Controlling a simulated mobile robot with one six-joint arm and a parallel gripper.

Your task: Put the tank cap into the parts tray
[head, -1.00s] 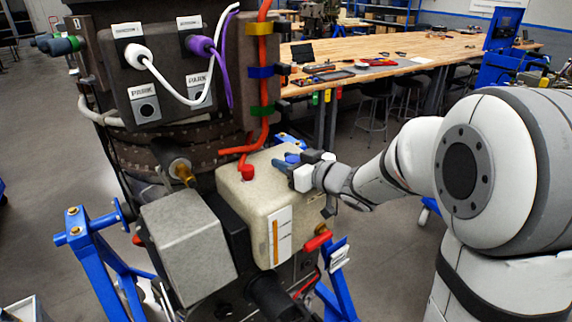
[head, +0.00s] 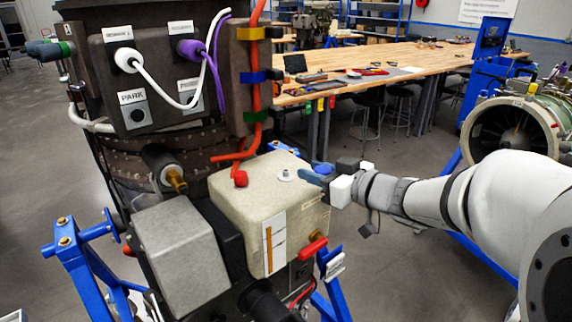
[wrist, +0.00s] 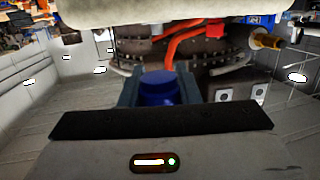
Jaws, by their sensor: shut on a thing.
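The blue tank cap (head: 322,168) is between the fingers of my gripper (head: 318,174), in the air just right of the tank's top. In the wrist view the cap (wrist: 158,86) sits between both fingers, and my gripper (wrist: 158,90) is shut on it. The cream tank (head: 245,200) has its light round filler neck (head: 286,175) uncovered on top, left of the gripper. I cannot clearly make out a parts tray; only a pale corner of something shows at the bottom left edge.
A red hose (head: 241,179) enters the tank top, and a red-handled valve (head: 313,246) sticks out low on its right. Blue stand legs (head: 333,285) are below. A wooden workbench (head: 400,75) with tools stands behind. Another turbine (head: 510,125) stands at the right.

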